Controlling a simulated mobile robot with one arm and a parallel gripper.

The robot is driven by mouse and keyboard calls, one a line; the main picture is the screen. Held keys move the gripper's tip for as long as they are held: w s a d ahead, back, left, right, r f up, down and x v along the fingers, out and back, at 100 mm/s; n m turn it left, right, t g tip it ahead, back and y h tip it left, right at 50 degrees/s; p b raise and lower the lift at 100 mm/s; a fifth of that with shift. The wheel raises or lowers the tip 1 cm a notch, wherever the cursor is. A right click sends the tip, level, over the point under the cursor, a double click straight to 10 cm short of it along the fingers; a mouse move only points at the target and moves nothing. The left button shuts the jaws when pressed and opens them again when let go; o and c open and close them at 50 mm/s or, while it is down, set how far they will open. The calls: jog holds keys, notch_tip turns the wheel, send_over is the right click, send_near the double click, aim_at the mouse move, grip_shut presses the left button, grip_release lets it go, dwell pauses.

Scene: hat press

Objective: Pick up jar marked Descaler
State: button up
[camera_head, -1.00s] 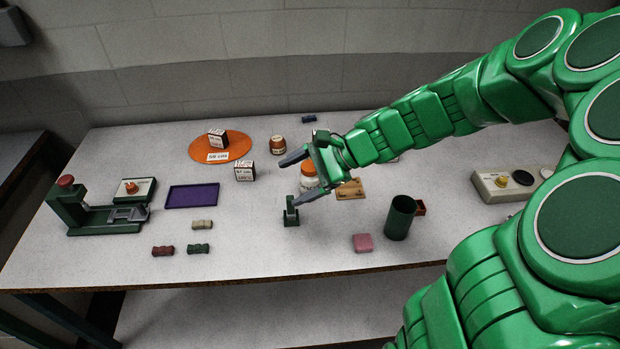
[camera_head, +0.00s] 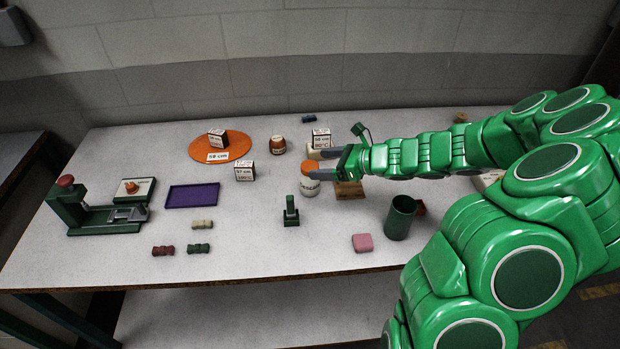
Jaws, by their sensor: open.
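A white jar with an orange lid (camera_head: 309,187) stands upright on the table near its middle. Its label is only partly readable and looks like the Descaler one. My gripper (camera_head: 316,164) is open, reaching in from the right at the jar's lid. One finger lies across the front of the jar just under the lid, and the other is behind the lid. I cannot tell whether either finger touches the jar. A smaller brown jar with an orange lid (camera_head: 278,145) stands behind and to the left; its label is too small to read.
A dark green post on a base (camera_head: 291,212) stands just in front of the jar. A wooden block (camera_head: 349,190) is close on its right, and a marked box (camera_head: 321,137) is behind. A green cup (camera_head: 400,218) stands front right.

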aim_at(310, 165)
jog(key=shift+f+x, duration=0.15)
jog(key=shift+x, duration=1.55)
jog(key=shift+f+x, duration=0.15)
jog(key=shift+x, duration=1.55)
jog(key=shift+d, duration=0.1)
jog(key=c, duration=1.4)
